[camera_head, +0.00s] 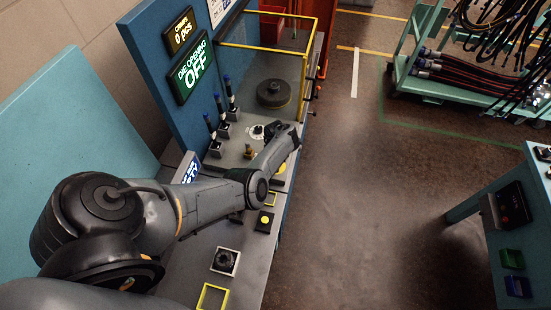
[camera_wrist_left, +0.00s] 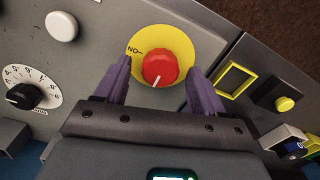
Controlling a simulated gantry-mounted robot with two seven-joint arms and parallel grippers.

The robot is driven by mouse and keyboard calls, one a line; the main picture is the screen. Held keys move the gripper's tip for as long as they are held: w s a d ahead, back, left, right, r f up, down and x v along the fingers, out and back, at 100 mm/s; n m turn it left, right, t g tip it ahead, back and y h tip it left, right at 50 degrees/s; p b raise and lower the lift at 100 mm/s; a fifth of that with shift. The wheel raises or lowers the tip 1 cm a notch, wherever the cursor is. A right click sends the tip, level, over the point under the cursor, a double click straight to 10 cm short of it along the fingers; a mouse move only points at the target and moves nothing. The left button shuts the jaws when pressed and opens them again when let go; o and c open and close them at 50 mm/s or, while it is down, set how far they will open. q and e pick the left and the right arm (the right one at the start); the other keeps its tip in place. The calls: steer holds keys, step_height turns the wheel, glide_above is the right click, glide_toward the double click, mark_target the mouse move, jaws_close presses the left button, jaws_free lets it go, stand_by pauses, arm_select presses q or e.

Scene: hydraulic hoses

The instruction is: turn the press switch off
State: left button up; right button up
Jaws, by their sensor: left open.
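The press switch is a round red knob (camera_wrist_left: 160,68) with a white pointer line, on a yellow round plate (camera_wrist_left: 184,42). Letters and a short dash are printed at the plate's left edge. The knob's line points down and slightly left in the wrist view. My left gripper (camera_wrist_left: 157,70) is open. Its two purple fingers stand on either side of the knob, with visible gaps; I cannot tell how deep they reach. In the head view part of the yellow plate (camera_head: 280,168) shows beside my arm, and the knob is hidden. My right gripper is not in view.
A numbered dial (camera_wrist_left: 33,92) and a white button (camera_wrist_left: 61,26) lie left of the switch. A yellow frame (camera_wrist_left: 251,76) and a yellow button (camera_wrist_left: 285,104) lie right. A green sign (camera_head: 192,70) reads "DIE OPENING OFF". A yellow guard rail (camera_head: 304,80) surrounds the press area.

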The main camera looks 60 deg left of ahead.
arm_select(q)
step_height(320, 180, up, 11)
steer(key=p, duration=0.3)
steer(key=shift+f, duration=0.15)
stand_by(0.4)
